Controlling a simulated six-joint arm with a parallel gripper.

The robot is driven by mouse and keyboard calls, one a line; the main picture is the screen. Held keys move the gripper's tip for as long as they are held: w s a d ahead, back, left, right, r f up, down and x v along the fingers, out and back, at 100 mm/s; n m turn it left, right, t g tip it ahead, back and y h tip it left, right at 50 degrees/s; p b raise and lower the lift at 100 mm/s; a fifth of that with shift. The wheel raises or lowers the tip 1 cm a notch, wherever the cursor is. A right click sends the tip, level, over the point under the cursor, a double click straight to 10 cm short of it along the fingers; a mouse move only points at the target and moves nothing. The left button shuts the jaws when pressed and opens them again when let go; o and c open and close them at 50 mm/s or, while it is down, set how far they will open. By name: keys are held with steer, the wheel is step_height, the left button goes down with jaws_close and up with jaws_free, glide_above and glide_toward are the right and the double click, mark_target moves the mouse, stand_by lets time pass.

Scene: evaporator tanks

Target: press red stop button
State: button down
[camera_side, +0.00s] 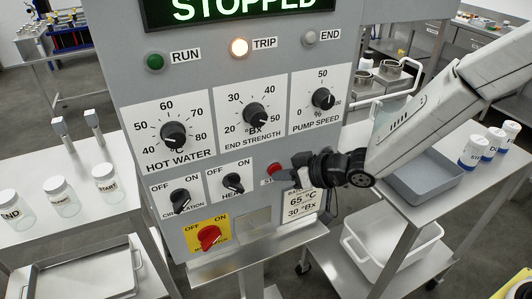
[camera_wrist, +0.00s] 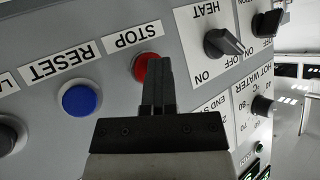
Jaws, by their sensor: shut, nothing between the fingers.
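The red stop button (camera_side: 274,169) is on the grey control panel, and its label is partly hidden by my gripper in the side view. In the wrist view the red button (camera_wrist: 140,68) sits below the upside-down STOP label (camera_wrist: 134,36). My gripper (camera_wrist: 152,60) is shut and empty, with its fingertips overlapping the button's right part in that view. In the side view my gripper (camera_side: 291,172) reaches the panel just right of the button. I cannot tell whether the tips touch it. The display (camera_side: 240,10) reads STOPPED.
A blue reset button (camera_wrist: 80,98) is beside the stop button. The heat knob (camera_side: 233,183), circulation knob (camera_side: 180,200) and red switch (camera_side: 209,237) are to the left in the side view. The TRIP lamp (camera_side: 239,47) is lit. A side table holds jars (camera_side: 63,198).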

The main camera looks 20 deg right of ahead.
steer(key=shift+s+r, duration=0.1)
steer(key=shift+s, duration=0.1)
stand_by(0.3)
steer(key=s, duration=0.6)
stand_by(0.5)
steer(key=shift+d, duration=0.1)
stand_by(0.5)
steer(key=s+d+f+m+g+h, duration=0.15)
steer(key=d+h, duration=0.35)
steer(key=d, duration=0.8)
steer(key=s+d+m+g+h, duration=0.2)
steer(key=s+d+g, duration=0.3)
steer(key=s+d, duration=0.4)
steer(key=shift+s+d+r+m+h, duration=0.2)
steer(key=shift+s+m+h, duration=0.1)
steer(key=shift+s+m, duration=0.4)
